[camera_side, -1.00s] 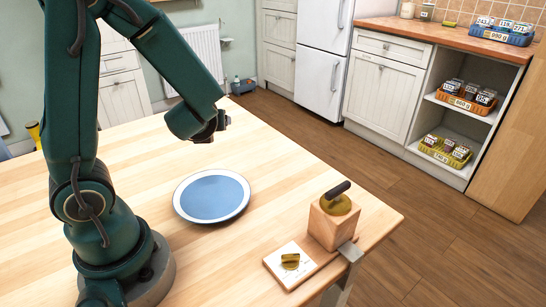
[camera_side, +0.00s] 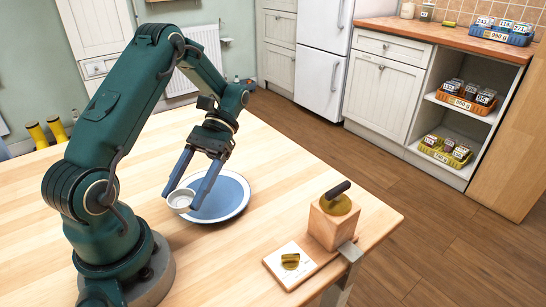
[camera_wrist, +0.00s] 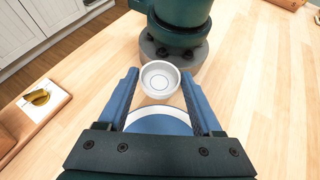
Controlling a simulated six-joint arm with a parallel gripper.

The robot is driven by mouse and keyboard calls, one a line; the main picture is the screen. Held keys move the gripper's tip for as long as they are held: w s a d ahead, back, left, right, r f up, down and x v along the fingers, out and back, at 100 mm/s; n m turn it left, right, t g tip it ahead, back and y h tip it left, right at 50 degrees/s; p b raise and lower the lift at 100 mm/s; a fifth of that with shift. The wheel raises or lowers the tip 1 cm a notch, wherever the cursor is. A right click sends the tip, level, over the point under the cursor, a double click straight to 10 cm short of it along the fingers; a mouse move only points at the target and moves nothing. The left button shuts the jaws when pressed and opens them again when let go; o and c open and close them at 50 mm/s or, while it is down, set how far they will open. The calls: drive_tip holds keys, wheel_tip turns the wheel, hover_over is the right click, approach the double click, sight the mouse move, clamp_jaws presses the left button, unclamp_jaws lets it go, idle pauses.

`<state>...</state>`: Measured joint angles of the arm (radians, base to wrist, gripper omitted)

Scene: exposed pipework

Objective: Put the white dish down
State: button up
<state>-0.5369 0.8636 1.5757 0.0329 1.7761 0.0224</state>
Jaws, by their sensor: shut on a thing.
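A small white dish (camera_side: 181,199) is held between the blue fingers of my gripper (camera_side: 184,202), at the left part of a blue plate with a white rim (camera_side: 228,201). The wrist view shows the dish (camera_wrist: 160,79) upright and empty between the fingertips. My gripper (camera_wrist: 160,84) is shut on it. The blue plate (camera_wrist: 158,124) shows below the dish in the wrist view, partly hidden by the gripper. I cannot tell whether the dish touches anything below.
A wooden block (camera_side: 333,222) with a dark-handled piece on top stands at the table's right corner. Beside it a white card (camera_side: 291,263) on a board carries a small brass-coloured piece. The wooden table (camera_side: 130,150) is otherwise mostly clear.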

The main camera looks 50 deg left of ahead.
drive_tip(key=w+d+n+t+h, duration=0.1)
drive_tip(key=w+n+h, duration=0.1)
drive_tip(key=w+d+r+n+t+h, duration=0.1)
drive_tip(key=w+d+n+t, duration=0.1)
drive_tip(key=shift+w+d+r+n+h, duration=0.1)
drive_tip(key=shift+w+d+n+h, duration=0.15)
drive_tip(key=shift+n+h, duration=0.15)
drive_tip(key=w+a+r+n+t+h, duration=0.2)
drive_tip(key=w+r+n+t, duration=0.2)
drive_tip(key=w+n+t, duration=0.45)
hover_over(298, 211)
wheel_tip(298, 211, down, 8)
drive_tip(key=shift+f, duration=2.1)
drive_tip(key=o, duration=1.4)
drive_tip(key=shift+f, duration=0.1)
drive_tip(key=shift+c, duration=0.2)
